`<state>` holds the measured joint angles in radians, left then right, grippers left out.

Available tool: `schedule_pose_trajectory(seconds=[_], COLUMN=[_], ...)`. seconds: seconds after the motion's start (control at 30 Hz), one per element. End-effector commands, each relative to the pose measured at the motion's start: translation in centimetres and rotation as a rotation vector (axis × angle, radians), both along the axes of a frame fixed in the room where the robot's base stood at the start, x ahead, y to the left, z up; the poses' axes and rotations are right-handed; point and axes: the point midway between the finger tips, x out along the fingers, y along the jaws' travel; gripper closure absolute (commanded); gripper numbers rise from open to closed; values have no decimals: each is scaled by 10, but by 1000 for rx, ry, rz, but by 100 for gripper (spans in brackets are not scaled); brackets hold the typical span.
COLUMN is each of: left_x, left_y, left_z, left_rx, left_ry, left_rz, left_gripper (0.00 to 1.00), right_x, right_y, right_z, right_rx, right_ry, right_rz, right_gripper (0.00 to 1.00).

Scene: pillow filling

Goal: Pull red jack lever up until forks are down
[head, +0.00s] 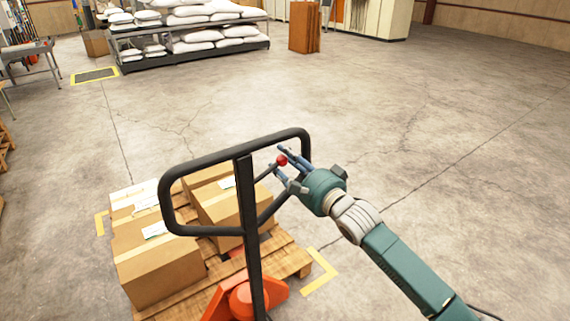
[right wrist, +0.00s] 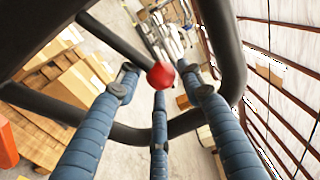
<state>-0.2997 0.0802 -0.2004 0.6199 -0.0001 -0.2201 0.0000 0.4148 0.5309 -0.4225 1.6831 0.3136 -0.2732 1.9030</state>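The red ball knob of the jack lever (head: 282,160) sits inside the black loop handle (head: 245,150), at the end of a thin dark rod. My right gripper (head: 287,166) reaches in from the right, with its blue fingers around the knob. In the right wrist view the red knob (right wrist: 160,75) lies between the spread fingers, with visible gaps to the side fingers; contact with the middle finger is unclear. The orange-red jack body (head: 245,300) stands below the handle. The forks are hidden by the pallet and boxes. My left gripper is not in view.
Cardboard boxes (head: 160,262) are stacked on a wooden pallet (head: 290,262) behind the handle. Yellow corner marks (head: 320,277) lie on the floor beside it. A rack of white sacks (head: 200,38) stands at the back. The floor to the right is clear.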

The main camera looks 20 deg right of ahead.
Motion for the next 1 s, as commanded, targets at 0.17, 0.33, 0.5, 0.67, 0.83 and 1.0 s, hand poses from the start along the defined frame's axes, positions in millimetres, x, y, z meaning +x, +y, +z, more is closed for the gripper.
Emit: schedule_pose_trajectory(seconds=[0.17,0.33,0.5,0.67,0.83,1.0], left_x=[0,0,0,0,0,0], left_y=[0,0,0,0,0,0], left_z=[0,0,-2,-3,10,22], left_rx=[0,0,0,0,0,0], left_ry=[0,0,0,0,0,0], left_rz=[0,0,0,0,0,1], left_gripper=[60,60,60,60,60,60], right_x=[-1,-1,-1,-2,-16,-35], right_y=[3,3,3,2,-3,-10], right_z=[1,-2,-10,-15,-12,-13], right_rx=[1,0,0,0,-2,-3], right_ry=[-3,1,4,4,5,6], right_rz=[5,5,5,4,4,3], right_gripper=[56,56,56,56,56,56])
